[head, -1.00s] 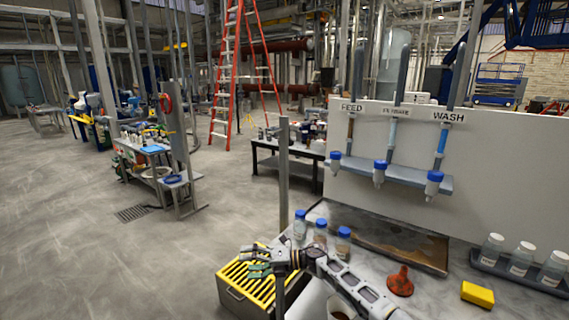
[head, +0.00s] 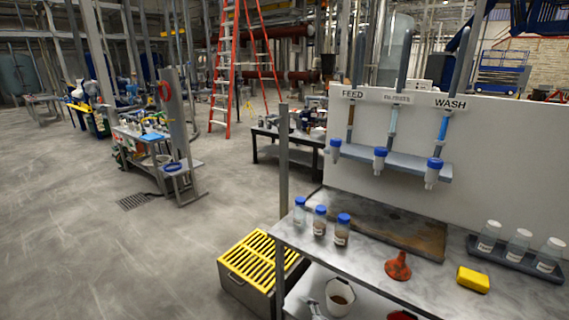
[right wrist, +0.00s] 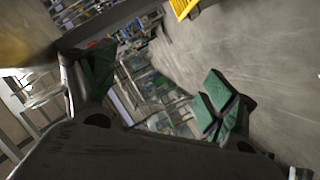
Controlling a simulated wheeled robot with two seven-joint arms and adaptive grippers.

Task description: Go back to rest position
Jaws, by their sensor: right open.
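My right gripper (right wrist: 150,85) shows in the right wrist view with its green-padded fingers wide apart and nothing between them. Behind it are the grey floor and blurred equipment. Neither gripper shows in the head view. My left gripper is in no frame. Beside the bench in the head view, the metal bin with a yellow slatted top (head: 262,262) stands on the floor.
The grey bench (head: 350,262) holds several blue-capped bottles (head: 320,221), a red funnel (head: 398,266), a yellow sponge (head: 473,279) and a tray (head: 500,258) of white-capped jars. A metal post (head: 284,165) rises at its left corner. Open floor (head: 100,260) lies left.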

